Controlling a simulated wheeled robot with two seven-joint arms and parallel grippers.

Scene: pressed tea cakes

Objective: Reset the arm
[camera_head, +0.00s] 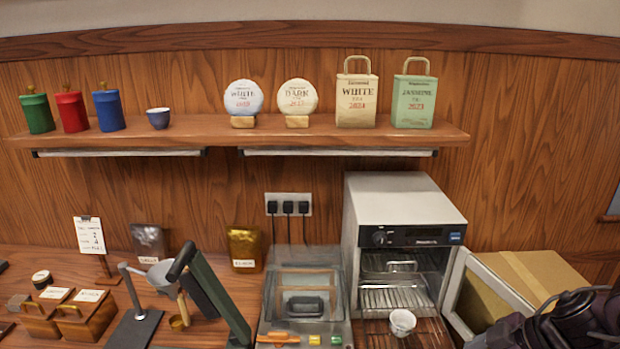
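A dark part of my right arm (570,322) comes in at the lower right corner, in front of a cardboard box and close to the white-framed door of the oven. I cannot make out two fingertips on it, so its opening is unclear. Nothing is seen held there. My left arm and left gripper do not show in the head view.
A white oven (400,205) stands open, its glass door (462,290) swung right beside a cardboard box (535,272). A white cup (403,322) stands before the oven. A clear-lidded machine (305,258) and dark-green lever (215,300) stand left. A shelf (200,135) runs above.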

